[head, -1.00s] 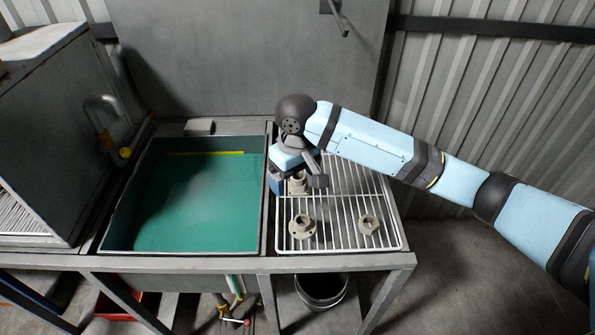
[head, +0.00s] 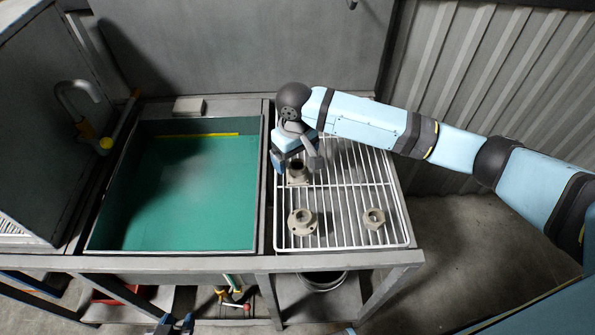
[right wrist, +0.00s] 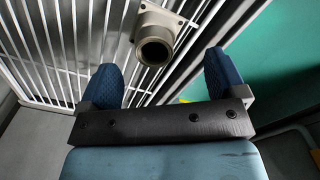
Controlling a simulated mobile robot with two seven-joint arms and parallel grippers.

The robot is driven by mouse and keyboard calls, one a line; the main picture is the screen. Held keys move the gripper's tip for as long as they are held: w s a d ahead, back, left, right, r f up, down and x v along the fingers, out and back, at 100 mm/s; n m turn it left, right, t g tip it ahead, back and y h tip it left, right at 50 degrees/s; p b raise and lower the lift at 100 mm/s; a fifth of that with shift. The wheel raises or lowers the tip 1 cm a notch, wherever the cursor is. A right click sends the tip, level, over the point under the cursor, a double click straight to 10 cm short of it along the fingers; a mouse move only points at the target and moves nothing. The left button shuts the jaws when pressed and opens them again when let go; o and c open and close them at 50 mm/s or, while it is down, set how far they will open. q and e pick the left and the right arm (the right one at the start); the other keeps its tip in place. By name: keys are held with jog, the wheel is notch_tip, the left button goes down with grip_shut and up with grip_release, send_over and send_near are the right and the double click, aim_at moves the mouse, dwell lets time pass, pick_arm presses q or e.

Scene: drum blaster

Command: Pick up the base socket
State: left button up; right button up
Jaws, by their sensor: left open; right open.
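Three grey-beige fittings are on the white wire rack. The one nearest my right gripper, which I take as the base socket (head: 298,174), has a squarish flange and an upright round collar. It also shows in the right wrist view (right wrist: 157,40), beyond the gap between the fingers. My right gripper (head: 287,162) is open and empty, beside and above it at the rack's back left; its blue fingers also show in the right wrist view (right wrist: 160,80), apart from the socket. My left gripper (head: 174,325) is at the bottom edge of the head view, low in front of the bench, partly cut off.
A round-flanged fitting (head: 302,222) and a nut-like fitting (head: 373,218) sit at the front of the wire rack (head: 340,205). A green-bottomed basin (head: 180,200) lies left of the rack, with a faucet (head: 75,95) further left. A bucket (head: 323,280) stands below.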

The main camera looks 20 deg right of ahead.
aim_at(297, 163)
jog(key=shift+w+d+f, duration=0.1)
jog(key=shift+d+f, duration=0.1)
jog(key=shift+f, duration=1.15)
jog(key=shift+w+d+f, duration=0.1)
jog(key=shift+d+f, duration=0.05)
jog(key=shift+f, duration=1.2)
jog(key=shift+r, duration=0.1)
jog(key=c, duration=1.2)
